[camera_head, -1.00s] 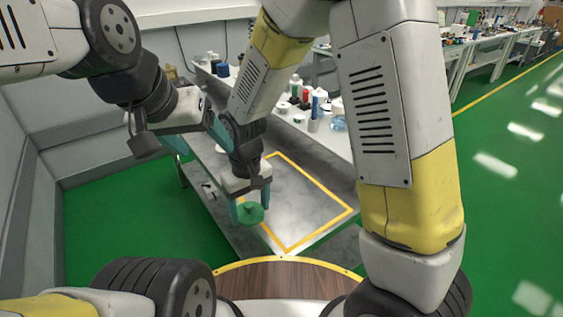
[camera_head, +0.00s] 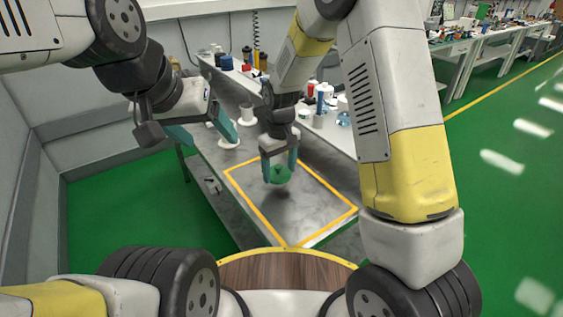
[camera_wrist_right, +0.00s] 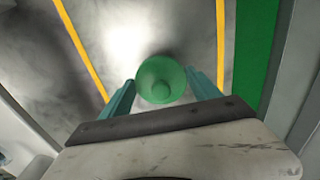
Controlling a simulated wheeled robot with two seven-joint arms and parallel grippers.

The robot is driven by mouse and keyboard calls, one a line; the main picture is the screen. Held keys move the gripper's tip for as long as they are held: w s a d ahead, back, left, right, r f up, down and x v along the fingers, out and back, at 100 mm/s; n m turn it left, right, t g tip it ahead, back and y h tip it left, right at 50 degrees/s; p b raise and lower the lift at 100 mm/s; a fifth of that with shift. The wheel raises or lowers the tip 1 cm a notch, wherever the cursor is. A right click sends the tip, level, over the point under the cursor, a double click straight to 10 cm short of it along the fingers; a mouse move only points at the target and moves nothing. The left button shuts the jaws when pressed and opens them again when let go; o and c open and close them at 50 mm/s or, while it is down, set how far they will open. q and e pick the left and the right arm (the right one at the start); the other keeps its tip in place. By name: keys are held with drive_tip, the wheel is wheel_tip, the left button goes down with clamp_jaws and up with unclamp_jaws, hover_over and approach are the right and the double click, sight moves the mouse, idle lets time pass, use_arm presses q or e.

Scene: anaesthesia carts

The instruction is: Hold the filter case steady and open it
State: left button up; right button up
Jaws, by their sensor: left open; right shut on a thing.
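A green round piece (camera_head: 281,175) with a central knob is between the fingers of my right gripper (camera_head: 279,181), which is shut on it and holds it over the bench's yellow-outlined area. It also shows in the right wrist view (camera_wrist_right: 161,80), between both teal fingertips. I cannot tell whether it is the whole filter case or only a part of it. My left gripper (camera_head: 212,142) is open, to the left of it and apart from it. A white flanged piece (camera_head: 229,143) shows by the left gripper's right finger, which partly hides it.
The grey bench (camera_head: 205,165) carries a yellow outline (camera_head: 245,196), mostly clear inside. Another white spool-like piece (camera_head: 246,115) stands behind. A shelf (camera_head: 325,133) with bottles and jars runs along the back right. A wall (camera_head: 30,170) closes the left side.

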sight(281, 172)
drive_tip(key=shift+w+d+f, duration=0.1)
drive_tip(key=shift+w+f, duration=0.1)
drive_tip(key=shift+f, duration=0.7)
drive_tip(key=shift+w+d+f, duration=0.1)
drive_tip(key=shift+w+f, duration=0.05)
drive_tip(key=shift+f, duration=0.75)
drive_tip(key=o, duration=1.5)
drive_tip(key=shift+f, duration=0.15)
drive_tip(key=shift+o, duration=0.2)
wheel_tip(281, 172, up, 11)
drive_tip(key=shift+r, duration=0.1)
drive_tip(key=shift+s+d+r, duration=0.15)
drive_tip(key=shift+d+r, duration=0.05)
drive_tip(key=shift+r, duration=0.55)
drive_tip(key=s+d+r+m+t+y, duration=0.1)
drive_tip(key=s+d+r+m+t, duration=0.2)
drive_tip(key=s+d+r, duration=0.4)
drive_tip(key=s+d+r+m+t+y, duration=0.1)
drive_tip(key=s+d+r+m+t, duration=0.2)
drive_tip(key=s+d+r, duration=0.5)
drive_tip(key=s+r, duration=0.1)
drive_tip(key=s, duration=0.5)
drive_tip(key=shift+s+r+m, duration=0.15)
drive_tip(key=shift+r+m, duration=0.1)
drive_tip(key=shift+m, duration=0.05)
